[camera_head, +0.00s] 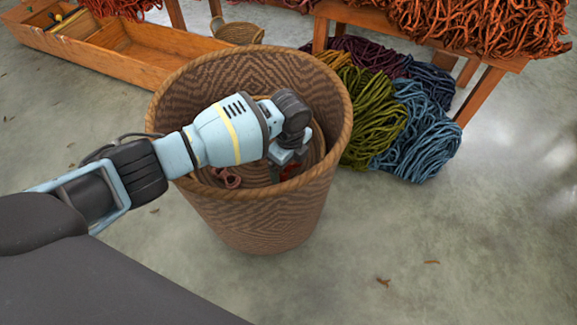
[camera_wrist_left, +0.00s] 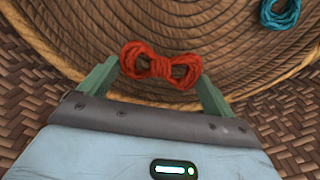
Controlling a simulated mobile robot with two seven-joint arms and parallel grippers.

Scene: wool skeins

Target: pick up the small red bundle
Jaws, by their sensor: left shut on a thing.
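The small red bundle (camera_wrist_left: 160,66), a bow-shaped coil of red yarn pinched in the middle, sits between the two green fingers of my left gripper (camera_wrist_left: 158,80) in the left wrist view. The gripper is shut on it, inside the tall woven basket (camera_head: 262,225). In the head view my left arm reaches over the basket's rim, and the gripper (camera_head: 284,166) is partly hidden by my wrist. Only a bit of red shows beside the fingers there. My right gripper is out of view.
A teal bundle (camera_wrist_left: 280,12) lies on the coiled basket bottom. A dull reddish bundle (camera_head: 228,178) also lies in the basket. Green (camera_head: 372,115) and blue (camera_head: 420,130) skeins lie right of it, under a wooden bench (camera_head: 480,92). A wooden tray (camera_head: 130,58) stands behind left.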

